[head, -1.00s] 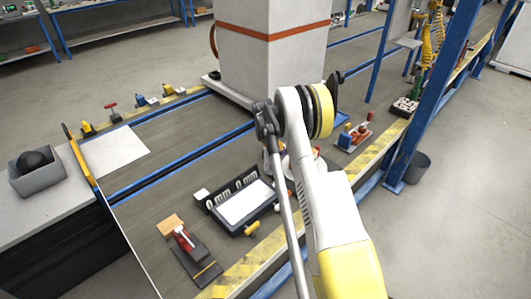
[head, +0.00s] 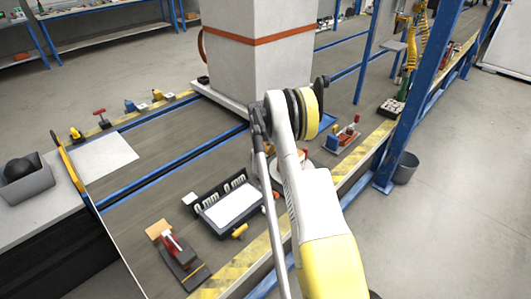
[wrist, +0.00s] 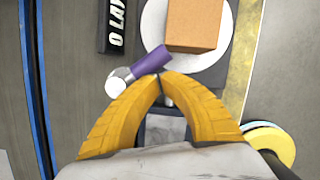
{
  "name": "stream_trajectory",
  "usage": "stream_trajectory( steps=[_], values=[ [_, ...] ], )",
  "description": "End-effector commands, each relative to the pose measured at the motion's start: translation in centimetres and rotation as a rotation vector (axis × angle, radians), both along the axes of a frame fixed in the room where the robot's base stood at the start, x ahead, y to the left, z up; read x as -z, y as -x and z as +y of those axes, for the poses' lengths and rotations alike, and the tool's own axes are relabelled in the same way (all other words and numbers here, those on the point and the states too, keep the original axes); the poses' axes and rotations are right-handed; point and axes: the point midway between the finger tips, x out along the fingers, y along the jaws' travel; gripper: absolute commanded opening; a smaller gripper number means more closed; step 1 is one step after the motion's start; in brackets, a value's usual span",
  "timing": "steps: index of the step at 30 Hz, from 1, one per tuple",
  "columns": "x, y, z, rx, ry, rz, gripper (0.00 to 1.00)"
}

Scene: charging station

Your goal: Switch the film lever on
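In the wrist view, a purple bar (wrist: 151,58) with a pale rounded end slants beside a white round disc. It may be the film lever; no label on it can be read. My gripper (wrist: 161,75) shows as two yellow-orange fingers whose tips meet, just below the purple bar. I cannot tell whether the tips touch the bar. Nothing shows between the tips. In the head view my arm hides the gripper and most of the disc's area.
A tan box (wrist: 194,25) sits on the white disc (wrist: 155,33). A dark block with white lettering (wrist: 115,28) stands to the left. In the head view, a black tray with a white panel (head: 232,207) and a red-handled device (head: 172,244) lie on the bench. A tall white column (head: 257,65) stands behind.

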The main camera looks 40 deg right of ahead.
Motion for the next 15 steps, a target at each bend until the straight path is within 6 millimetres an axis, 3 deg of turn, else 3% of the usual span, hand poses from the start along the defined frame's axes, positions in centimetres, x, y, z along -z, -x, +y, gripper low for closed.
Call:
stream_trajectory(
  steps=[15],
  values=[
    [-0.01, -0.27, -0.98, 0.001, 0.000, 0.000, 0.00]
  ],
)
